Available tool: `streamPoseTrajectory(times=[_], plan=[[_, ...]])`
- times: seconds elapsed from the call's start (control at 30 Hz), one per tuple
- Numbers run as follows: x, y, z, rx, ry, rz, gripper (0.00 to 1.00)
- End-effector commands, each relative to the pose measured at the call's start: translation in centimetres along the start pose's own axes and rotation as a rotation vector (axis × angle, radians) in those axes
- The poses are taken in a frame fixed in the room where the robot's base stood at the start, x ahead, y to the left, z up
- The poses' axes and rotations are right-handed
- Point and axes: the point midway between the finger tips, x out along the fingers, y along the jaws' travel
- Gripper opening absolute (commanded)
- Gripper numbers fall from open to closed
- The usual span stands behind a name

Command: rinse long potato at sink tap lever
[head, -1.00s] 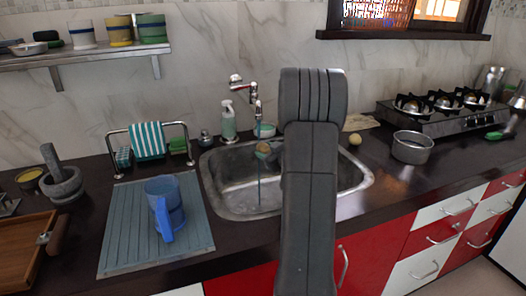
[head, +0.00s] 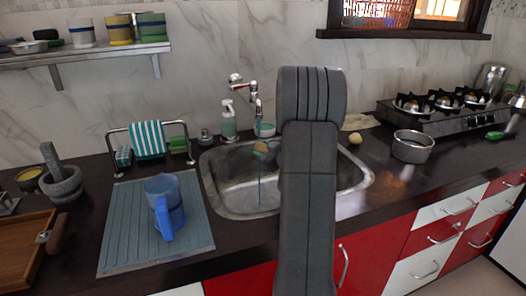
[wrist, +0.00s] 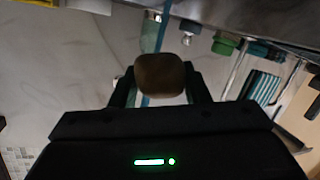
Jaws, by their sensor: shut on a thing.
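The long potato (wrist: 160,72) is brown and held between the two dark fingers of my gripper (wrist: 160,84) in the wrist view. In the head view the potato (head: 261,147) shows over the sink (head: 228,180), just left of my arm, which hides most of my gripper. The chrome tap (head: 244,86) is on the wall behind the sink, its spout above the potato. A thin bluish water stream (head: 259,188) runs below the potato into the basin. A bluish stream also shows beside the potato in the wrist view. I cannot tell the lever's exact position.
A blue mug (head: 166,210) stands on a ribbed mat (head: 125,235) left of the sink. A soap bottle (head: 228,122) and a green cup (head: 265,129) stand behind it. A towel rack is at the back left. A pot (head: 412,148) and a stove (head: 450,115) are right.

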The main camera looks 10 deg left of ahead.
Motion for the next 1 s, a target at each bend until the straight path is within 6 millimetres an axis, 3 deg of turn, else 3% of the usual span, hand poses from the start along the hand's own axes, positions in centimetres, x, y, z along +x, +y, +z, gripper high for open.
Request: streamPoseTrajectory(times=[0.57,1.0], plan=[[-0.1,1.1,0.4,0.000,0.000,0.000,0.18],[-3.5,0.8,1.1,0.000,-0.001,0.002,0.18]])
